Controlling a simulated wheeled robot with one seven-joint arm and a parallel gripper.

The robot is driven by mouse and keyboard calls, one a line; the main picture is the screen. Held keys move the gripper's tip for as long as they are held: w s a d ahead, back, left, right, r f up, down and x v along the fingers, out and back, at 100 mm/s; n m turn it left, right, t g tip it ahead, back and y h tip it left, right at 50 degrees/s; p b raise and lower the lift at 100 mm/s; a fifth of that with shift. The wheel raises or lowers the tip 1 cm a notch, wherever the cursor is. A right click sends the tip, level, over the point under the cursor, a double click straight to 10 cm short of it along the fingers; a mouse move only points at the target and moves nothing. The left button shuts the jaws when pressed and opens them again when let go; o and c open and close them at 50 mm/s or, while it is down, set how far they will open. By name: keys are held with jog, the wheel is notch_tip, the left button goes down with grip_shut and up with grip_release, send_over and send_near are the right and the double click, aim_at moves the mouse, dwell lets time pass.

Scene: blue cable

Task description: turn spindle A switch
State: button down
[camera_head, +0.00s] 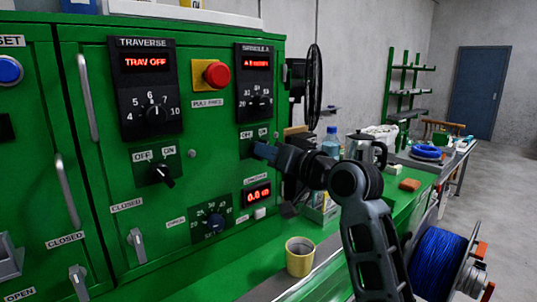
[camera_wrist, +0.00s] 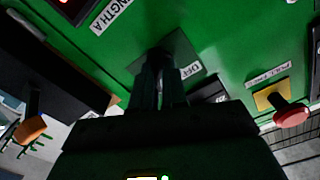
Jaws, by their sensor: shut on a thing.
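The spindle A panel (camera_head: 255,82) is a black unit with a red display and a dial, on the right side of the green cabinet. The spindle A switch is below it and mostly hidden by my gripper (camera_head: 257,150), which reaches the cabinet face from the right. In the wrist view my gripper's two dark fingers (camera_wrist: 167,82) are shut on the switch's dark knob (camera_wrist: 158,54), in front of a dark square plate (camera_wrist: 182,48). The knob's exact angle is too dark to tell.
A red stop button (camera_head: 216,74) is left of the spindle A panel; it also shows in the wrist view (camera_wrist: 293,115). The traverse switch (camera_head: 158,174) is at lower left. A yellow cup (camera_head: 300,256) and a blue cable spool (camera_head: 437,262) are below.

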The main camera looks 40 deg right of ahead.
jog(key=shift+n+b, duration=3.7)
jog(key=shift+n, duration=2.1)
jog(key=c, duration=1.2)
grip_release()
jog(key=shift+o, duration=0.2)
jog(key=s+b, duration=0.1)
jog(key=s, duration=0.6)
jog(key=shift+s, duration=0.4)
